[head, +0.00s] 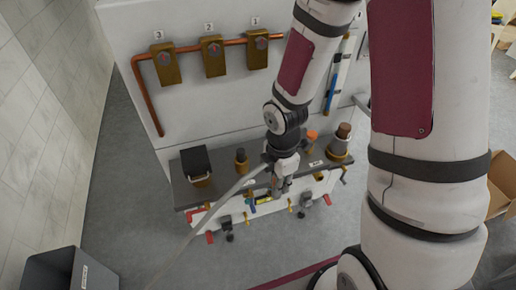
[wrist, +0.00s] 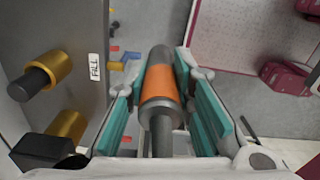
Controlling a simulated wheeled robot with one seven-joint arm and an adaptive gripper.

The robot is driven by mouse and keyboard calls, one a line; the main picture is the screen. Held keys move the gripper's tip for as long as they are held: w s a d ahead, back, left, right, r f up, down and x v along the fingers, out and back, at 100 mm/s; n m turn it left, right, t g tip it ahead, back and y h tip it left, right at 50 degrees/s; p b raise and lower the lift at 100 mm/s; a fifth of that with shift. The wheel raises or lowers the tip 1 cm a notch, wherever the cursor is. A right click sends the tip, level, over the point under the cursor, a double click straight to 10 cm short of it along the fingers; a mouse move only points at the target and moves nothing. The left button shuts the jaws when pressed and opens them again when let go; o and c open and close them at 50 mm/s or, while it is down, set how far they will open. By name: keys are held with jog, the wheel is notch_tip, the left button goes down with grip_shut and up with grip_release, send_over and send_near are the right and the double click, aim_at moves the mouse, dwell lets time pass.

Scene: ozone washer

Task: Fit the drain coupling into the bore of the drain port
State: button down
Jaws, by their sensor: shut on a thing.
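In the wrist view, my gripper (wrist: 165,105) has teal-padded fingers on both sides of a dark grey cylinder with an orange band and a pale metal collar, which I take to be the drain coupling (wrist: 160,88). A thinner dark stem runs from it towards the wrist camera. In the head view, my gripper (head: 278,185) is low in front of the dark bench top (head: 222,185), and the coupling is mostly hidden. I cannot tell which fitting is the drain port; its bore is not clearly visible.
On the bench stand a black-topped fitting (head: 196,165), a small brass fitting (head: 241,160), an orange-topped one (head: 311,140) and a large brown-topped one (head: 340,143). Coloured valve handles (head: 210,237) line the front. A grey bin (head: 70,270) stands at lower left.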

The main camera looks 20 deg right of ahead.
jog(key=shift+s, duration=0.15)
jog(key=w+r+m, duration=0.3)
jog(key=w+m, duration=1.2)
jog(key=m, duration=0.4)
jog(key=shift+w+r+m, duration=0.25)
jog(key=shift+r+m, duration=0.1)
jog(key=shift+m, duration=0.05)
